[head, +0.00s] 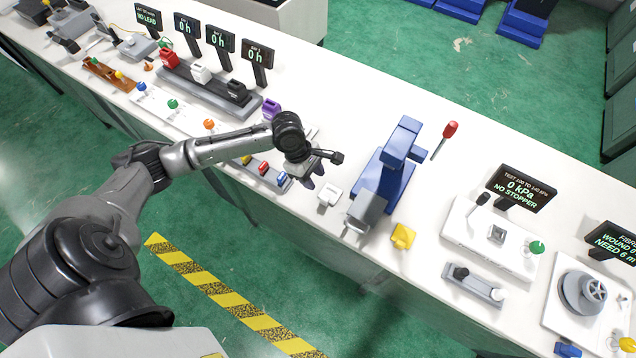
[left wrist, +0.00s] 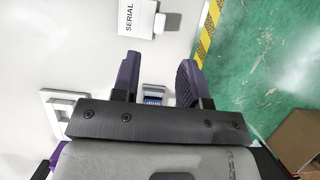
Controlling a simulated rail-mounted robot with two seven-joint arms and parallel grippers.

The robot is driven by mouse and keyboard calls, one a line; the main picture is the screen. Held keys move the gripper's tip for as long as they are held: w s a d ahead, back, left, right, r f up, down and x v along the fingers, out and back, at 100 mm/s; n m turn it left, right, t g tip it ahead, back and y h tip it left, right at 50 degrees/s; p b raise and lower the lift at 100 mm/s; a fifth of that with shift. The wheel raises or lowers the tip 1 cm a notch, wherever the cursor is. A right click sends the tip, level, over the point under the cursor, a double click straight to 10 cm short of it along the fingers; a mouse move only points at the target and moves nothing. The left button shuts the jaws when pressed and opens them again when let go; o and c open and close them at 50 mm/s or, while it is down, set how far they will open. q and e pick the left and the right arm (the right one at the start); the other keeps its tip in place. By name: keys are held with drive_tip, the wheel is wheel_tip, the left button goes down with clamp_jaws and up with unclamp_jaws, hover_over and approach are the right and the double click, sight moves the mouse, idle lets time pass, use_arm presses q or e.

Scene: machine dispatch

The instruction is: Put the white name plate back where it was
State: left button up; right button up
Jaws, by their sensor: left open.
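The white name plate (head: 329,194) lies on the bench just right of my left gripper, left of the blue press. In the left wrist view the white plate (left wrist: 136,20) reads SERIAL and has a small pale block (left wrist: 171,22) on its bench-edge side. My left gripper (head: 318,170) is open and empty over the bench. In the left wrist view its purple fingers (left wrist: 158,80) are apart, with a grey piece with a blue label (left wrist: 153,94) showing between and beyond them. My right gripper is not in view.
The blue press (head: 388,170) and a yellow block (head: 402,236) stand right of the plate. Red (head: 264,168) and blue (head: 282,179) pieces sit in a row left of my gripper. A purple block (head: 271,108) is behind my forearm. The bench's front edge is close.

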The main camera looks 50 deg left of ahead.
use_arm(q)
drive_tip(key=s+d+f+m+t, duration=0.1)
drive_tip(key=s+d+f+m, duration=0.3)
drive_tip(key=s+d+m, duration=0.75)
drive_tip(key=s+a+r+m+t+y, duration=0.1)
drive_tip(key=s+m+y, duration=0.3)
drive_tip(key=s+m, duration=0.5)
drive_tip(key=shift+s+a+r+m, duration=0.15)
drive_tip(key=shift+r+m, duration=0.35)
drive_tip(key=shift+m, duration=0.85)
